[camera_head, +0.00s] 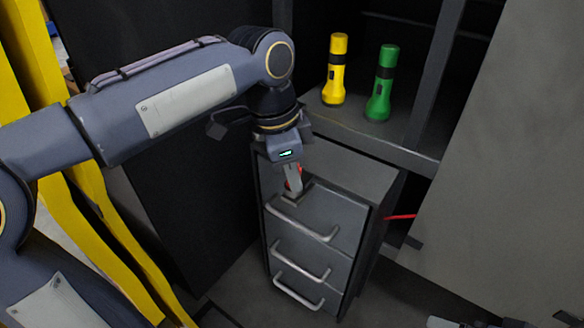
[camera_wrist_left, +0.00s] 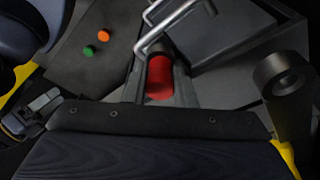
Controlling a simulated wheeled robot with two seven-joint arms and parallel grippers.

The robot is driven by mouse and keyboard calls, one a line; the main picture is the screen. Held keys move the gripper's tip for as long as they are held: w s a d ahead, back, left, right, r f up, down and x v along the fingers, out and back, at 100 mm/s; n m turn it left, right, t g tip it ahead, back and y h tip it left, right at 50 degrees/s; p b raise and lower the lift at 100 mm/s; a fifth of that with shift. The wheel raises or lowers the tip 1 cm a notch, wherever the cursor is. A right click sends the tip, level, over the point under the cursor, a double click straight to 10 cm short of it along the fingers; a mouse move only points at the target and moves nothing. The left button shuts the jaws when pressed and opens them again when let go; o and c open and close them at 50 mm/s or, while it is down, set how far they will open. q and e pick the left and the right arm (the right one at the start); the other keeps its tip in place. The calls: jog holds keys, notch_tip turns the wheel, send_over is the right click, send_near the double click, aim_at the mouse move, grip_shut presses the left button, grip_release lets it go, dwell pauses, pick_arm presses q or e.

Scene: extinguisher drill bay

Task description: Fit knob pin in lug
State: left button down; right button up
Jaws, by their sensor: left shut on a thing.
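My left gripper (camera_head: 292,186) points down at the front top edge of the grey drawer cabinet (camera_head: 350,172). It is shut on the red knob (camera_wrist_left: 160,78), which shows between the two fingers in the wrist view. In the head view only a sliver of red shows beside the fingers. A dark collar sits at the far end of the knob, close to the drawer handles (camera_wrist_left: 168,22). The pin and the lug cannot be made out clearly, so I cannot tell whether the pin is in the lug.
A yellow flashlight (camera_head: 335,70) and a green flashlight (camera_head: 381,84) stand on the shelf (camera_head: 400,148) behind the cabinet. A grey panel (camera_head: 510,170) stands at right, and yellow uprights (camera_head: 75,190) at left. A red rod (camera_head: 401,216) shows right of the cabinet.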

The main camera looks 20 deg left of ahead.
pick_arm(q)
jog(key=shift+f, duration=0.1)
jog(key=c, duration=1.1)
grip_release()
notch_tip(320, 180, up, 8)
jog(key=a, duration=0.1)
jog(key=s+a+f+n+t, duration=0.1)
jog(key=s+a+f+n, duration=0.1)
jog(key=s+f+n, duration=0.3)
jog(key=s+a+f+n+t+h, duration=0.1)
jog(key=s+a+f+n+t, duration=0.1)
jog(key=s+f+n, duration=0.3)
jog(key=s+a+f+n+t, duration=0.1)
jog(key=s+a+f+n, duration=0.3)
jog(key=f, duration=0.6)
jog(key=shift+s+n+t+h+p, duration=0.3)
jog(key=shift+s+n+h+p, duration=0.1)
jog(key=shift+s, duration=0.65)
jog(key=shift+r, duration=0.1)
